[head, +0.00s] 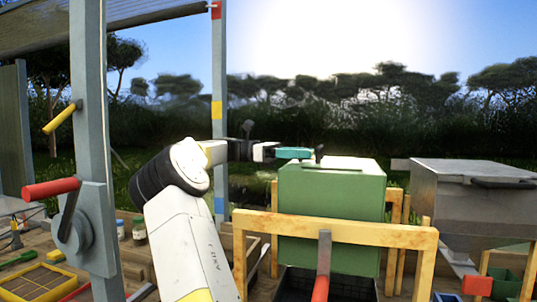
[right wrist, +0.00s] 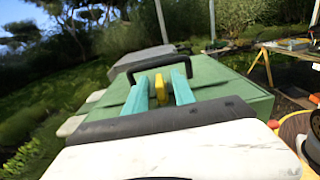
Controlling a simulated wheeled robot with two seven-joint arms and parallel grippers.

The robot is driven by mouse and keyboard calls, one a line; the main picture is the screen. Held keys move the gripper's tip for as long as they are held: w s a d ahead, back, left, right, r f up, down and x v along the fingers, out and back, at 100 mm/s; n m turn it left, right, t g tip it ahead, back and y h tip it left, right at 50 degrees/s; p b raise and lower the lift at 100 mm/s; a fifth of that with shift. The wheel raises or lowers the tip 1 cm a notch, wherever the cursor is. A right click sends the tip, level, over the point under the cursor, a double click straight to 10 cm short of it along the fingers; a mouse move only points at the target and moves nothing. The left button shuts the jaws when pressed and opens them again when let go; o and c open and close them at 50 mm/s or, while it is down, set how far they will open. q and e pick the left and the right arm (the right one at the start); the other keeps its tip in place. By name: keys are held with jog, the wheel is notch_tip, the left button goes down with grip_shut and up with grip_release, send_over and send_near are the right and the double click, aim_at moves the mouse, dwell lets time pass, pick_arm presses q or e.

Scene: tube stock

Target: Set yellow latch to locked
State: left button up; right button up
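A green box (head: 331,208) stands right of centre in the head view. My right gripper (head: 293,153) reaches to its top from the left, with teal fingers. In the right wrist view a small upright yellow piece (right wrist: 161,87), which looks like the yellow latch, stands between the spread fingers of my right gripper (right wrist: 160,92). The fingers look open around it, with narrow gaps; contact is not clear. In the head view this piece is hidden. A yellow lever (head: 62,117) also sticks out from the grey post at the left. My left gripper is out of view.
A black handle (right wrist: 158,65) arches just beyond the fingers. A wooden frame (head: 340,231) crosses before the green box. A grey metal box (head: 470,200) stands to its right. A grey post (head: 90,150) with a red handle (head: 51,188) rises at the left.

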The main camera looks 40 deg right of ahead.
jog(key=v, duration=0.7)
jog(key=shift+w+a, duration=0.15)
jog(key=shift+w, duration=0.05)
